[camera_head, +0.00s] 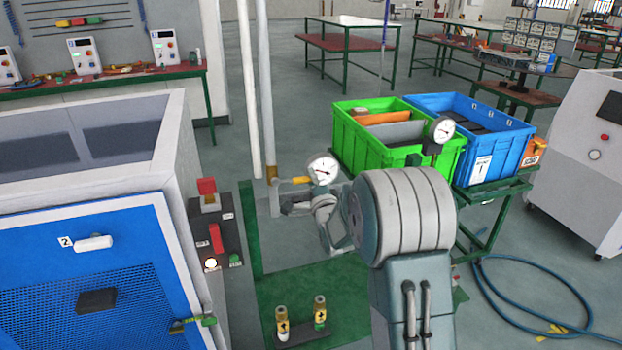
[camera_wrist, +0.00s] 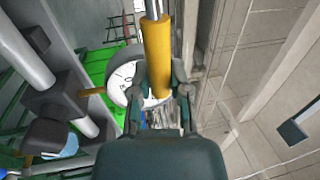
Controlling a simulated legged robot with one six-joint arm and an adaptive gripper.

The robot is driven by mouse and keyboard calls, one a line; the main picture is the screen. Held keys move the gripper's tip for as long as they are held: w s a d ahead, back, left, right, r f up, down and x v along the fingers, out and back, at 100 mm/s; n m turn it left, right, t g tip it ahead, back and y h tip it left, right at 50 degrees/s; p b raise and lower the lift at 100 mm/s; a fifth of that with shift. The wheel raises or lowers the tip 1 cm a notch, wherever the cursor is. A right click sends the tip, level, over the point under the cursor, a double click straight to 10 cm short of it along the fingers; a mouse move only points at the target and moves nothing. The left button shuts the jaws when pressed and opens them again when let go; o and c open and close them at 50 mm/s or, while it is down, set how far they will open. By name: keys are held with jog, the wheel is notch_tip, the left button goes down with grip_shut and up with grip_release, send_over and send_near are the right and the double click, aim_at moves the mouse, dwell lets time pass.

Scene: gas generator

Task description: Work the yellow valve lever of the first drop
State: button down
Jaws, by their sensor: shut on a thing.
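The yellow valve lever (camera_wrist: 157,45) runs down between the two fingers of my gripper (camera_wrist: 161,88) in the wrist view, and the gripper is shut on it. In the head view a small yellow part of the lever (camera_head: 293,180) shows just left of a round white gauge (camera_head: 321,169). My gripper (camera_head: 298,203) is just below it there, at the pipe drop (camera_head: 247,90). The gauge also shows behind the fingers in the wrist view (camera_wrist: 122,76). My arm hides some of the area to the right.
A second gauge (camera_head: 443,130) stands in front of the green crate (camera_head: 350,145). A blue crate (camera_head: 485,148) is beside it. A blue cabinet (camera_head: 90,260) and a switch panel (camera_head: 215,235) are at left. A blue hose (camera_head: 530,312) lies on the floor at right.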

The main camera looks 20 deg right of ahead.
jog(key=shift+f, duration=0.25)
jog(key=c, duration=0.6)
grip_release()
jog(key=shift+o, duration=0.2)
jog(key=shift+d, duration=0.1)
jog(key=shift+r, duration=0.1)
jog(key=v, duration=1.2)
